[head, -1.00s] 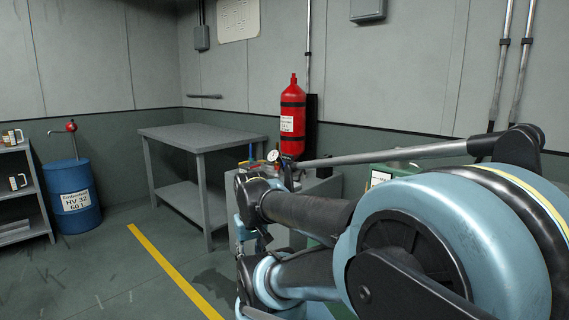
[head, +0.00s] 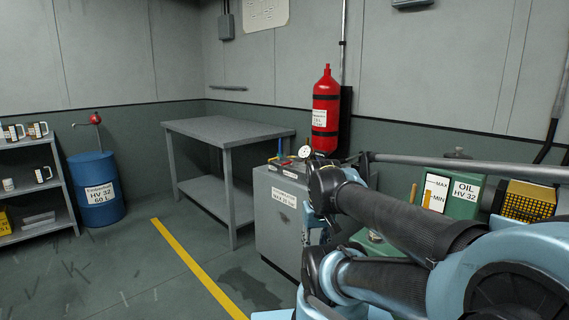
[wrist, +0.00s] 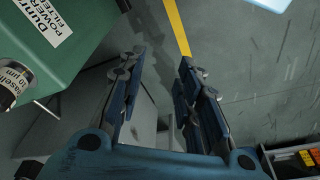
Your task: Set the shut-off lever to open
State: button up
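In the head view, small fittings (head: 279,149) stand on top of a grey cabinet (head: 278,215), beside a round pressure gauge (head: 305,152). I cannot tell for certain which fitting is the shut-off lever. My arm crosses in front of the cabinet's right side and hides part of it. In the wrist view, my gripper (wrist: 162,57) is open, with its two blue fingers apart and nothing between them. It points down towards the floor, with grey box-like surfaces below and left of the fingers. In the head view I cannot make out the fingers.
A green tank (head: 453,196) marked OIL stands at the right, partly behind my arm. A red cylinder (head: 326,112) hangs on the wall. A grey table (head: 225,131), a blue drum (head: 97,190) and a shelf (head: 31,180) stand left. The floor by the yellow line is clear.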

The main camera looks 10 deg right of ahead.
jog(key=w+r+m, duration=0.3)
jog(key=w+r, duration=1.2)
jog(key=w, duration=0.1)
jog(key=w+r+m, duration=0.1)
jog(key=w+r, duration=0.3)
jog(key=w, duration=0.4)
jog(key=w+r+m, duration=0.1)
jog(key=w+r, duration=0.3)
jog(key=w, duration=0.4)
jog(key=m+y, duration=0.1)
jog(key=m, duration=0.5)
send_over(286, 164)
jog(key=s+d, duration=0.2)
jog(key=s, duration=0.1)
jog(key=x, duration=1.9)
jog(key=shift+s+a+f, duration=0.2)
jog(key=shift+s+a, duration=0.1)
jog(key=shift+a, duration=0.05)
jog(key=shift+c, duration=0.2)
grip_shut()
jog(key=shift+a, duration=0.15)
jog(key=shift+s+a, duration=0.1)
jog(key=shift+a, duration=0.05)
